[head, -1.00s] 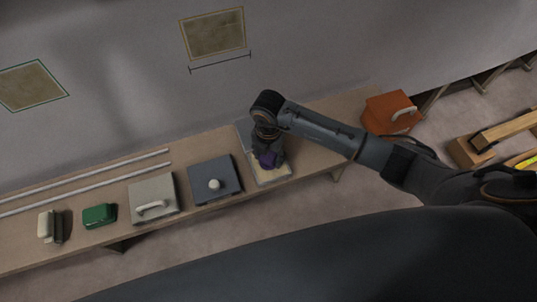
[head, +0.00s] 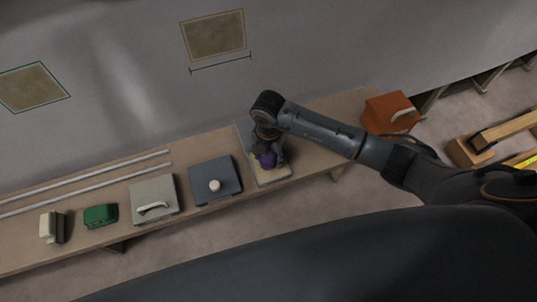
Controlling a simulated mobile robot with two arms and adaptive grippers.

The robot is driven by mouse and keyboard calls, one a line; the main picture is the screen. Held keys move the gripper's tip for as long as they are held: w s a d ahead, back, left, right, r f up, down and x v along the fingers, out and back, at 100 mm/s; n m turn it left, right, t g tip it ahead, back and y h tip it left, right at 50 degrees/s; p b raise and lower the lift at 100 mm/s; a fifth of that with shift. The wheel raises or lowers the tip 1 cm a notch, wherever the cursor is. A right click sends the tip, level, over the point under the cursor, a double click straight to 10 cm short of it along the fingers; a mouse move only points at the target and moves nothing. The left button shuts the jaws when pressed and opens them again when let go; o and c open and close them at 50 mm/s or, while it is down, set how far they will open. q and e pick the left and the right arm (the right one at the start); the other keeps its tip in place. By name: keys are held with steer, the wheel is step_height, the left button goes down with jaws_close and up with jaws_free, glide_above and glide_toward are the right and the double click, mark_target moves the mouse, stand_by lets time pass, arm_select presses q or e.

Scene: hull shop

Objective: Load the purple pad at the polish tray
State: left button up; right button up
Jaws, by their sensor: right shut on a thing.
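The purple pad (head: 267,159) is in the grip of my right gripper (head: 266,150), which reaches down from above and is shut on it. The pad is over the polish tray (head: 272,177), a shallow tray with a pale cream inside and a grey rim. The gripper and arm hide part of the tray and pad. I cannot tell whether the pad touches the tray's surface. My left gripper is not in view.
On the bench (head: 230,130) left of the tray stand a dark grey box with a round knob (head: 206,177), a light grey box with a handle (head: 140,193), a green block (head: 100,214) and a cream-and-dark block (head: 46,225). Two rails (head: 100,176) lie behind. An orange box (head: 383,112) stands right.

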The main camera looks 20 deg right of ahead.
steer(key=shift+r+p, duration=2.6)
steer(key=shift+r, duration=0.75)
steer(key=shift+f, duration=0.1)
step_height(320, 180, up, 6)
steer(key=n, duration=1)
step_height(320, 180, up, 7)
steer(key=n, duration=1.1)
glide_above(269, 155)
steer(key=d, duration=0.2)
steer(key=s+d+r+n, duration=0.1)
steer(key=s+r+n, duration=0.3)
steer(key=n, duration=0.7)
steer(key=s+d+r+n, duration=0.2)
steer(key=s+r+n, duration=0.2)
steer(key=n, duration=0.8)
steer(key=shift+s+d+r+n, duration=0.15)
steer(key=shift+d+r+n, duration=0.15)
steer(key=shift+r, duration=0.4)
